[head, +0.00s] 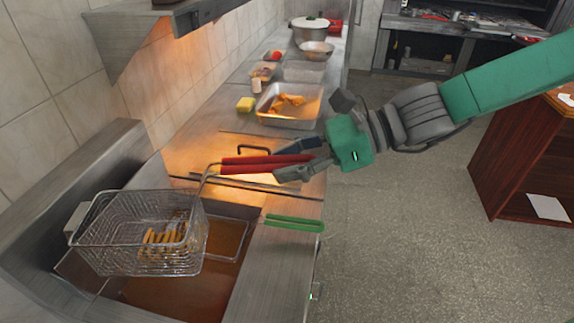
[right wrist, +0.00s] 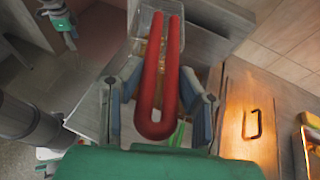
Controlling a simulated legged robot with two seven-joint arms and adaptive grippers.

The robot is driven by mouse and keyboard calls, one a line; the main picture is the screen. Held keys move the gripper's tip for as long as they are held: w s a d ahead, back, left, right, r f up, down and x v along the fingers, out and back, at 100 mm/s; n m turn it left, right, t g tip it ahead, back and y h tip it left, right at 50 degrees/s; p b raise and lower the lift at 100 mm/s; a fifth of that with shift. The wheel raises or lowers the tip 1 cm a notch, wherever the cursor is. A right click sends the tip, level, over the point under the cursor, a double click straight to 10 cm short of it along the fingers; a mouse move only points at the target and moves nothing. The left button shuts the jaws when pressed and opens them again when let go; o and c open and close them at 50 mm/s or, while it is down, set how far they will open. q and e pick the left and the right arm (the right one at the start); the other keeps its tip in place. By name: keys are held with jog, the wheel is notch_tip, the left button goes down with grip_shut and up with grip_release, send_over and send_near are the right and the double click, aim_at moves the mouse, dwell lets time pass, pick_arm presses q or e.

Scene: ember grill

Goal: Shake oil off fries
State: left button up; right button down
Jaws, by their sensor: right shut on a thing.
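The wire fry basket (head: 140,225) hangs over the fryer vat of brown oil (head: 175,298) at the lower left of the head view. Several golden fries (head: 165,240) lie inside it, toward its right end. Its red handle (head: 265,164) reaches right to my right gripper (head: 300,160), which is shut on it. In the right wrist view the red looped handle (right wrist: 158,95) lies between the fingers of my right gripper (right wrist: 160,105). My left gripper (right wrist: 52,10) seems to show small at the top left there; its finger state is unclear.
A second basket's green handle (head: 293,222) rests across the fryer's right edge. Behind are a metal tray (head: 290,120) with fried food, a yellow sponge (head: 245,104), and a pot (head: 308,31). A metal hood (head: 140,40) overhangs at upper left.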

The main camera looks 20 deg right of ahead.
jog(key=shift+f+b, duration=0.3)
jog(key=shift+f, duration=0.6)
dwell(1.4)
jog(key=shift+w, duration=0.1)
